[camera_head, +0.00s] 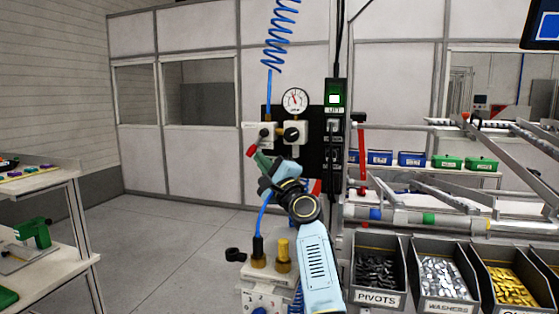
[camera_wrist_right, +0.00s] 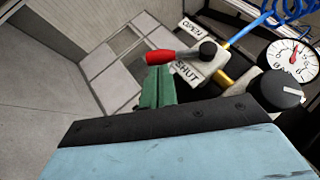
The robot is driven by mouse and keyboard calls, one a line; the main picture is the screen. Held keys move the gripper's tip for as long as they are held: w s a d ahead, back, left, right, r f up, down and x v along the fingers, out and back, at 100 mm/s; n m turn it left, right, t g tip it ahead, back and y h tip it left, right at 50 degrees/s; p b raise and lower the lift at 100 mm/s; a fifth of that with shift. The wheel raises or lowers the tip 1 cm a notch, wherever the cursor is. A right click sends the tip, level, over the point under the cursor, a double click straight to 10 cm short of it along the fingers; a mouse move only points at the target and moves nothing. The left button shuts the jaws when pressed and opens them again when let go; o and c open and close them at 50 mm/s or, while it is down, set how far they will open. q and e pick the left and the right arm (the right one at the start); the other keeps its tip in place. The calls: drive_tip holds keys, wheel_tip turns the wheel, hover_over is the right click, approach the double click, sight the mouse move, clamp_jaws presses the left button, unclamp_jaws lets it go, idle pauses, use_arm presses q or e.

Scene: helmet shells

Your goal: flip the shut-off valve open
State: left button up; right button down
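The shut-off valve (camera_head: 266,133) is on the black panel, with a blue air hose rising from it. In the right wrist view its lever has a red grip (camera_wrist_right: 167,57) pointing left from a black pivot, between the OPEN label (camera_wrist_right: 192,30) and the SHUT label (camera_wrist_right: 187,71). The red grip (camera_head: 251,151) also shows in the head view, lower left of the valve. My right gripper (camera_head: 260,160) is at the grip; its green fingers (camera_wrist_right: 158,82) look shut together, tips just below the grip. I cannot tell whether they touch it. My left gripper is out of view.
A pressure gauge (camera_head: 295,100) and a black regulator knob (camera_head: 291,134) sit close right of the valve. A white unit with brass fittings (camera_head: 283,250) stands below. Parts bins (camera_head: 378,294) are at the right, a shelf rack (camera_head: 40,178) at the left. Floor between is clear.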

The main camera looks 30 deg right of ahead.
drive_tip(key=shift+f, duration=0.1)
idle(0.3)
drive_tip(key=v, duration=0.7)
drive_tip(key=shift+s, duration=0.25)
